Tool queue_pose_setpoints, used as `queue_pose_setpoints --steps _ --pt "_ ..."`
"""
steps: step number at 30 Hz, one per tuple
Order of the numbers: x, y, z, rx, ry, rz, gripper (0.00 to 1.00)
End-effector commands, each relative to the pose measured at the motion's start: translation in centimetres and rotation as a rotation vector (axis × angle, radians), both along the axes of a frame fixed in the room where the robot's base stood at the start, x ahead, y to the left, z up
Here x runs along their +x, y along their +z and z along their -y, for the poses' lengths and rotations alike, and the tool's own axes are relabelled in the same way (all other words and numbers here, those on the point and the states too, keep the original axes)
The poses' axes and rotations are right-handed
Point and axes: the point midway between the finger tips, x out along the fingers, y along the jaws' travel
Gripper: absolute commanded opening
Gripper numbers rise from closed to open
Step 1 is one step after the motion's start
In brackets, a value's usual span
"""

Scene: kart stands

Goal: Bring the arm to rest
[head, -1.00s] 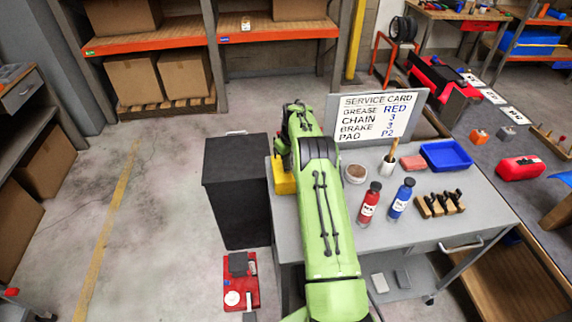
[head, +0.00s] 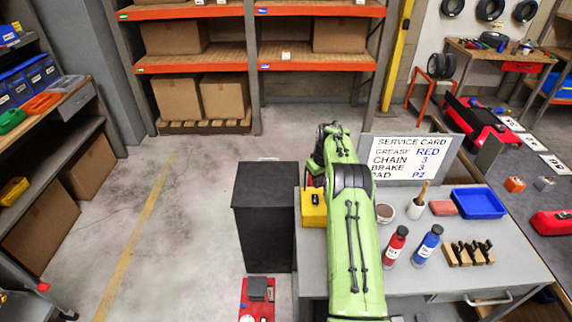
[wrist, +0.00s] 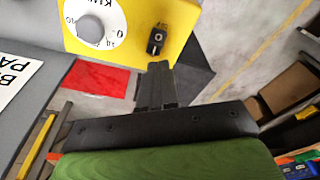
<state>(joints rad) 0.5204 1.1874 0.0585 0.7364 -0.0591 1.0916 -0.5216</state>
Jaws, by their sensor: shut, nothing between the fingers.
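My green arm stretches forward over the left part of the grey service cart (head: 405,262) in the head view. My gripper (wrist: 156,70) shows in the wrist view with its dark fingers together and nothing between them. A yellow box with a dial (wrist: 125,15) and a black knob or switch lies just beyond the fingertips in that view. The yellow box also shows in the head view (head: 313,212), at the cart's left edge beside my arm. In the head view the arm hides the gripper's fingers. I cannot tell whether the fingers touch the box.
A black cabinet (head: 262,220) stands left of the cart. On the cart are a service card sign (head: 410,158), a red bottle (head: 395,247), a blue bottle (head: 428,246) and a blue tray (head: 479,205). Floor at left is clear.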

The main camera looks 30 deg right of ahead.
Motion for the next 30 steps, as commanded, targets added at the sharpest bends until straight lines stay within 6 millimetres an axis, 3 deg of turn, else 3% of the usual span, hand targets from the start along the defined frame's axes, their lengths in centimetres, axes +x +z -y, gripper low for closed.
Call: queue_pose_setpoints --steps 4,6,8,10,14,18,22,26,30 --pt "0.0 0.1 -0.1 -0.001 0.0 0.001 0.0" --pt "0.2 1.4 -0.7 -0.006 0.003 0.008 0.0" --pt "0.2 3.9 -2.0 -0.013 0.005 0.021 0.0" --pt "-0.2 8.0 -4.4 -0.026 0.006 0.043 0.0" --pt "-3.1 15.3 -9.8 -0.045 0.0 0.086 0.0" --pt "-8.5 21.2 -15.3 -0.056 -0.011 0.139 0.0" --pt "-15.3 24.4 -19.7 -0.056 -0.025 0.19 0.0" --pt "-22.8 25.2 -23.1 -0.045 -0.041 0.244 0.0" --pt "-30.6 23.5 -25.4 -0.019 -0.056 0.301 0.0"
